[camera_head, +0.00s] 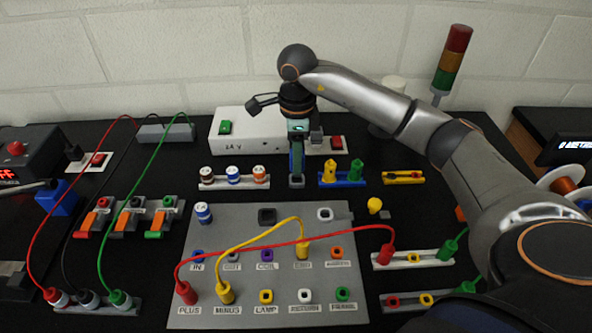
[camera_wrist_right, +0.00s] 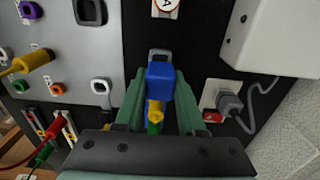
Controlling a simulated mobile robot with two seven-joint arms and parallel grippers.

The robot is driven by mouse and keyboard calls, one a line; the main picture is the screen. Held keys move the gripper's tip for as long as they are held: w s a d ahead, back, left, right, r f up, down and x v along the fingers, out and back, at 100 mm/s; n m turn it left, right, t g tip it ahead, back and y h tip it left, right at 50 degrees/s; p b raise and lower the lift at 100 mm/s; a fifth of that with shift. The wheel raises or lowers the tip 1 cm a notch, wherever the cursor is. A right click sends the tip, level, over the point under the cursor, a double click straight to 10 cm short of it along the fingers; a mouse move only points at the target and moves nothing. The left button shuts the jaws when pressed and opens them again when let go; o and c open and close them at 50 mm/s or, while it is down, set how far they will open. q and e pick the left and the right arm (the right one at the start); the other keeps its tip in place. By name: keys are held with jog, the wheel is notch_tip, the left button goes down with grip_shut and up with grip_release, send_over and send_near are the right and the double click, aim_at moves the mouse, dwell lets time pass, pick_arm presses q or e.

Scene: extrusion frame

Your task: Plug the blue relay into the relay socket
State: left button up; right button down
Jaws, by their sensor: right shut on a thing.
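My right gripper (camera_head: 297,158) points down behind the grey panel, its fingers shut on the blue relay. In the right wrist view the blue relay (camera_wrist_right: 160,84) sits between the two green fingers (camera_wrist_right: 160,104). A grey holder (camera_head: 297,181) is just under the fingertips; I cannot tell whether the relay touches it. The grey panel (camera_head: 240,312) has a dark square socket (camera_head: 267,216) and a white-rimmed socket (camera_head: 325,214) along its far edge. Both also show at the left in the wrist view. No readable label tells which is the relay socket.
A rack with yellow (camera_head: 328,172) and blue-green pieces stands just right of the gripper. A white box (camera_head: 240,128) is behind. Red (camera_head: 386,251) and yellow (camera_head: 225,292) plug leads arch over the panel. A striped fuse-like cylinder (camera_head: 203,212) stands at its far left corner.

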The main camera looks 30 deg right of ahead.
jog(key=shift+r+p, duration=0.7)
jog(key=shift+r, duration=0.45)
pick_arm(q)
jog(key=shift+r, duration=0.75)
